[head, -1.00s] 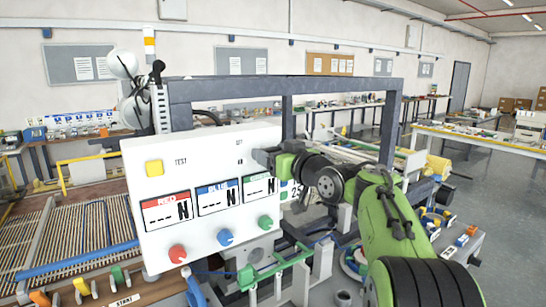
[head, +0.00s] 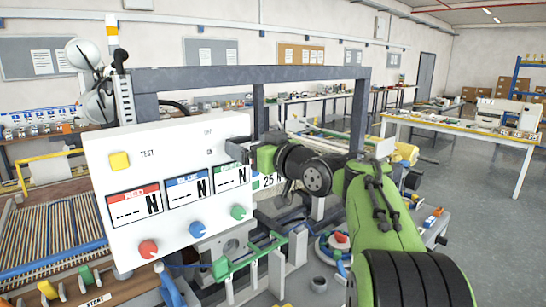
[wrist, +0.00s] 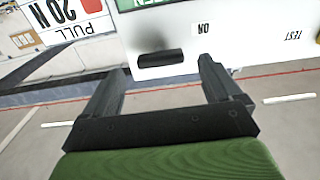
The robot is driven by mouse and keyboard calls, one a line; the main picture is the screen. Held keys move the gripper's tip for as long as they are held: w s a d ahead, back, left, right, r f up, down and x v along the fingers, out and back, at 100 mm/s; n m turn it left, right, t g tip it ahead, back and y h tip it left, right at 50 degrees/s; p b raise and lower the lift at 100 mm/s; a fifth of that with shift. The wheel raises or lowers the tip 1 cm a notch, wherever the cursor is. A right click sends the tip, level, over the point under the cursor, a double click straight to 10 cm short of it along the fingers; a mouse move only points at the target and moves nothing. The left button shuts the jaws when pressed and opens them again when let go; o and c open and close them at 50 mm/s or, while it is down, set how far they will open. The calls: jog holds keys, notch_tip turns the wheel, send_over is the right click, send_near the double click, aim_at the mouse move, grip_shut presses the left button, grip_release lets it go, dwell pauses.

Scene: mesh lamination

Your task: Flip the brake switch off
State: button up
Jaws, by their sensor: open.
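The white control panel (head: 110,170) stands left of centre in the head view. Small labels that look like OFF and ON are near its top right. My gripper (head: 238,152) is at the panel's right edge beside these labels and covers that spot in the head view. In the wrist view a black bar-like part, probably the brake switch (wrist: 160,57), sits on the white panel near the ON label (wrist: 203,29). My gripper (wrist: 160,68) is open and empty there, its two fingers on either side of the bar in the picture. I cannot tell whether they touch it.
The panel carries a yellow test button (head: 120,161), three displays and red (head: 148,249), blue (head: 197,230) and green (head: 238,212) knobs. A grey frame (head: 300,73) rises behind it. Coloured levers stand at lower left. Open floor (head: 490,230) lies to the right.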

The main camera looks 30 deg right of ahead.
jog(key=s+d+b, duration=0.1)
jog(key=s+d, duration=0.1)
jog(key=s, duration=1)
jog(key=shift+d, duration=0.15)
jog(key=s+a+f+m+g+h, duration=0.1)
jog(key=s+a+f+g, duration=0.3)
jog(key=a+f, duration=0.7)
jog(key=s+a+f+g+h, duration=0.1)
jog(key=s+f+g, duration=0.3)
jog(key=s+f, duration=0.3)
jog(key=s+a+f+m+g+h+p, duration=0.1)
jog(key=s+a+f+g, duration=0.1)
jog(key=s+f+g, duration=0.2)
jog(key=s+f, duration=0.3)
jog(key=s, duration=0.3)
jog(key=shift+s+a+f, duration=0.25)
jog(key=shift+s+f, duration=0.1)
